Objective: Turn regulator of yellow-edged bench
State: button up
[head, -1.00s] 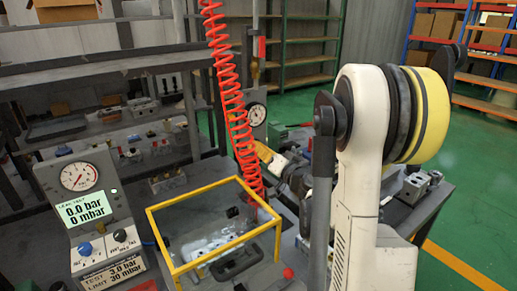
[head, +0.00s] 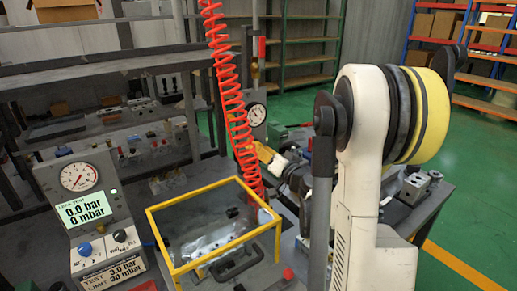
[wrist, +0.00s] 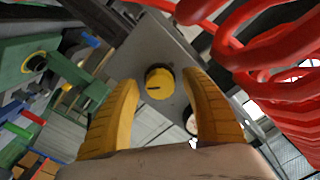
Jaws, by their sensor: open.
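The regulator knob (wrist: 159,83) is a round yellow knob with a black rim and a dark mark, on a grey face in the wrist view. My gripper (wrist: 162,88) is open, with one ribbed yellow finger on each side of the knob. Gaps show between the fingers and the knob, so I see no contact. In the head view my gripper (head: 264,154) is beside the red coiled hose, below a round gauge (head: 256,115). The knob cannot be made out there. A yellow-edged clear box (head: 160,208) stands on the bench in front.
The red coiled hose (head: 228,82) hangs close to my gripper and fills the right of the wrist view (wrist: 270,50). A leak-test panel (head: 80,180) stands at left, reading 0.0 bar. Shelves stand behind. Green floor (head: 460,215) is open at right.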

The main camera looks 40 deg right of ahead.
jog(key=s, duration=1.2)
jog(key=shift+a+f, duration=0.2)
jog(key=shift+a, duration=0.15)
